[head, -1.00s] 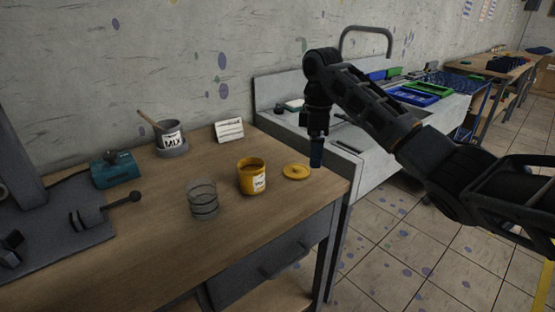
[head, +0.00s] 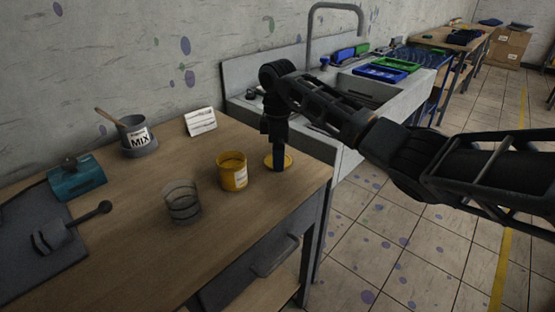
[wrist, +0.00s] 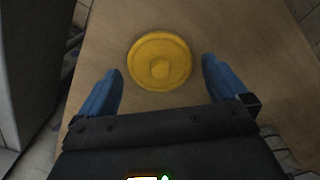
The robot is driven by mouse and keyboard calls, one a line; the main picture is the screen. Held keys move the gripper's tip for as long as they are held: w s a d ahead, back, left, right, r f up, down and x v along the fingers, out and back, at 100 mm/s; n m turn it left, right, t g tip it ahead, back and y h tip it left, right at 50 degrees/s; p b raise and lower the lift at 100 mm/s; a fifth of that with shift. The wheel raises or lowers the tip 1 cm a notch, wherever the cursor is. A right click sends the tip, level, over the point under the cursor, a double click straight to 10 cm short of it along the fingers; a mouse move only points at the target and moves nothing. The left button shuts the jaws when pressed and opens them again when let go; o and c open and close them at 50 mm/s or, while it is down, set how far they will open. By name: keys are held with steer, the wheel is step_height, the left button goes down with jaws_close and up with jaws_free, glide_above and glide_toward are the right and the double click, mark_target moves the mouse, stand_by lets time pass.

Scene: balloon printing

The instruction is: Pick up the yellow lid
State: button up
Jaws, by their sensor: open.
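The yellow lid (head: 268,160) lies flat on the wooden table near its right end, and my gripper partly covers it in the head view. In the wrist view the whole round lid (wrist: 159,61) with its centre knob shows on the wood. My gripper (wrist: 162,85) is open, with its two blue fingers apart and nothing between them. The lid sits ahead of the fingertips, roughly centred between them. In the head view my gripper (head: 279,165) points down over the lid; I cannot tell if it touches.
A yellow labelled jar (head: 232,173) stands just left of the lid, with a clear glass (head: 183,203) further left. A MIX pot (head: 138,138), a white card (head: 200,121) and a teal device (head: 77,178) are behind and left. A sink (head: 345,83) stands behind the table.

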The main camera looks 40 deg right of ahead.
steer(key=shift+f, duration=0.3)
steer(key=shift+c, duration=0.4)
steer(key=c, duration=0.8)
steer(key=shift+r, duration=0.1)
